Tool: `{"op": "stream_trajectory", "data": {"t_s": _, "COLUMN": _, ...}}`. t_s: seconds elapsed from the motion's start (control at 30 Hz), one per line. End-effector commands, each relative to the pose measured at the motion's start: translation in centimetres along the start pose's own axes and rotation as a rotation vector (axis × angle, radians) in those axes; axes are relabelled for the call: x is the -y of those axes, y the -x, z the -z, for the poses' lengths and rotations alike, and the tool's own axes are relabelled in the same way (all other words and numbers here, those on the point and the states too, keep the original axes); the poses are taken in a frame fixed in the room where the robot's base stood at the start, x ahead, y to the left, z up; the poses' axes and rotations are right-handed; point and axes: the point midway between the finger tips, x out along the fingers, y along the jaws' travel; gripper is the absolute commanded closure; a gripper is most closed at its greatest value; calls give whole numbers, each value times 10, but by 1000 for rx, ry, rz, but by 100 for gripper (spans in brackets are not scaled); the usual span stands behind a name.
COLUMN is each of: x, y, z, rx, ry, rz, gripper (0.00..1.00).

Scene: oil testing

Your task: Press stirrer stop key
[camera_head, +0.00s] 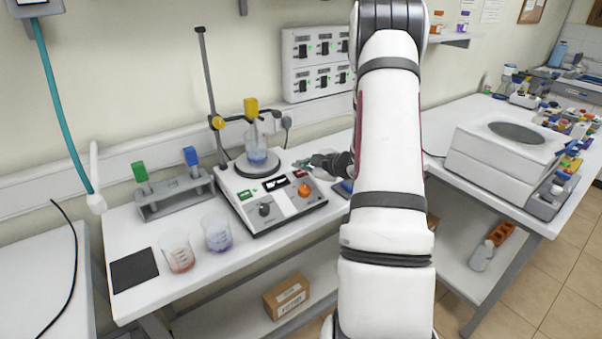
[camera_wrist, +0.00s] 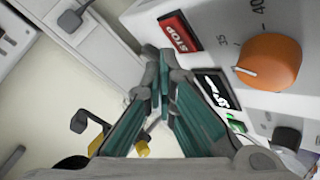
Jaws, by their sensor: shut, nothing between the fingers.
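The stirrer (camera_head: 290,212) is a white unit with a sloped control panel on the bench. Its red key marked STOP (camera_wrist: 180,32) shows in the wrist view, at the panel's edge. An orange knob (camera_wrist: 270,62) sits to the right of the key; it also shows in the head view (camera_head: 304,189). My gripper (camera_wrist: 163,60) is shut and empty. In the wrist view its tips are just left of and below the STOP key. I cannot tell whether they touch the panel. In the head view my gripper (camera_head: 325,161) is over the panel's right back end, partly hidden by my arm.
A flask (camera_head: 256,153) stands on the stirrer's round plate beside a tall rod stand (camera_head: 208,85). Two beakers (camera_head: 178,252) (camera_head: 217,233) and a tube rack (camera_head: 176,197) stand to the left. A white box-shaped device (camera_head: 500,155) stands on the right bench.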

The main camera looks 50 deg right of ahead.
Motion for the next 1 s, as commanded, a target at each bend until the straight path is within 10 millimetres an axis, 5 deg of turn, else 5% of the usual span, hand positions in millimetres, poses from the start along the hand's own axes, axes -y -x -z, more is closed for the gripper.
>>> {"op": "stream_trajectory", "data": {"t_s": 1.0, "x": 5, "y": -7, "z": -5, "rx": 0, "ry": 0, "rz": 0, "gripper": 100}}
